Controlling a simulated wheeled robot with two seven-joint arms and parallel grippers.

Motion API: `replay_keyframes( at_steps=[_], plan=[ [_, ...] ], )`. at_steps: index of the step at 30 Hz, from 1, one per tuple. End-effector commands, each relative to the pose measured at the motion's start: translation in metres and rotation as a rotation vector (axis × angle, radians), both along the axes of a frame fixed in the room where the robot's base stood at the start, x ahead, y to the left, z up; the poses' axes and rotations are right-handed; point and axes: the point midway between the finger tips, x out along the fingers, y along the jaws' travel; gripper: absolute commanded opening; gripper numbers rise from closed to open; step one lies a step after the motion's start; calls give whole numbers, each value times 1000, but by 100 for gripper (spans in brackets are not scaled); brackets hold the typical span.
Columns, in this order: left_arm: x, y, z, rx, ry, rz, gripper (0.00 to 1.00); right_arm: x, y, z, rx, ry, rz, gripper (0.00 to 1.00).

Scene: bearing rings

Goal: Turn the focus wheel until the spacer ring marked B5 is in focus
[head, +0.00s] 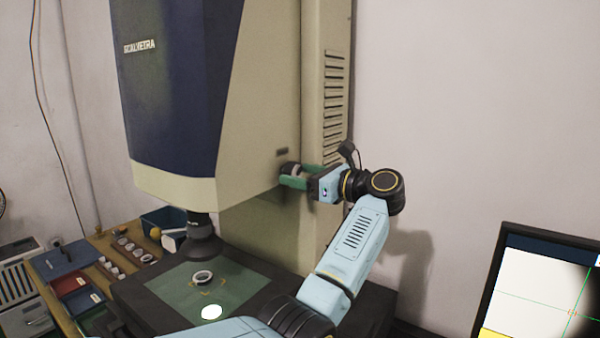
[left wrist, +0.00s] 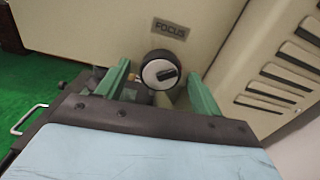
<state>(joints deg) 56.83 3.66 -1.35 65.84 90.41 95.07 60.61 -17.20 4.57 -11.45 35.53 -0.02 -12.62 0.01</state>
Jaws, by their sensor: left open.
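The focus wheel (left wrist: 160,71) is a dark round knob with a light face and black grip bar, under a FOCUS label (left wrist: 170,30) on the machine's side. It also shows in the head view (head: 289,169). My left gripper (left wrist: 158,75) is open, its green fingers on either side of the wheel with gaps visible. In the head view the left gripper (head: 301,177) reaches the wheel from the right. A metal ring (head: 202,277) lies on the green stage plate (head: 240,285) under the lens (head: 204,243); no mark is readable. My right gripper is not in view.
A monitor (head: 545,285) at the right shows a pale field with a dark blurred edge and green crosslines. A bench (head: 110,262) at the left holds more rings and trays. A vented column (head: 332,95) stands behind the gripper.

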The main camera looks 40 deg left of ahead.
Motion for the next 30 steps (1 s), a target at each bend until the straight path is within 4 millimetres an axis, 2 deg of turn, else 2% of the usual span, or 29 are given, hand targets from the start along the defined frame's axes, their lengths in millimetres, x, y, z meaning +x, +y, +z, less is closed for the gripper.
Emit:
replay_keyframes(
  at_steps=[3,11,22,30],
  plan=[
    [-1,6,0,-1,-1,0,66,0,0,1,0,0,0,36],
    [-1,7,0,-1,-1,-1,66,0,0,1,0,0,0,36],
    [-1,7,0,-1,0,0,22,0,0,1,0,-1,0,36],
    [-1,7,0,-6,33,0,22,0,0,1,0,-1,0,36]
  ],
)
